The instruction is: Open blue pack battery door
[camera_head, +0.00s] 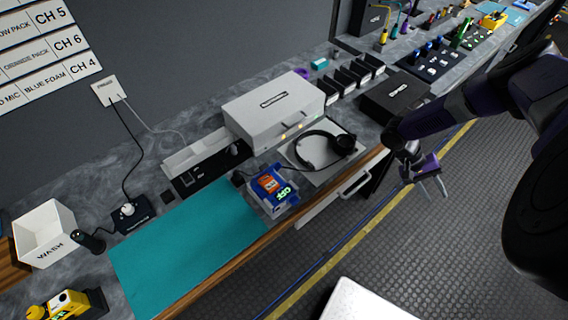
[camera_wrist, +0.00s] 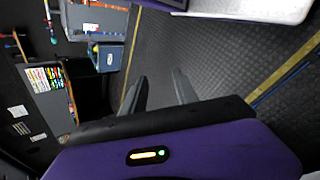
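The blue pack (camera_head: 272,188) stands at the front edge of the counter, at the right end of the teal mat. It has an orange label and green glowing letters that seem to read OFF. I cannot tell from this distance whether its battery door is open or shut. My gripper (camera_head: 434,188) hangs over the floor to the right of the pack, well apart from it. Its two fingers are spread with nothing between them, and they also show in the wrist view (camera_wrist: 160,88). The pack is not clearly seen in the wrist view.
Headphones (camera_head: 342,143) lie on a grey pad behind and right of the pack. A white box (camera_head: 272,108) stands behind. The teal mat (camera_head: 185,245) is bare. A drawer handle (camera_head: 355,186) projects from the counter front. A white surface (camera_head: 365,302) is at bottom centre.

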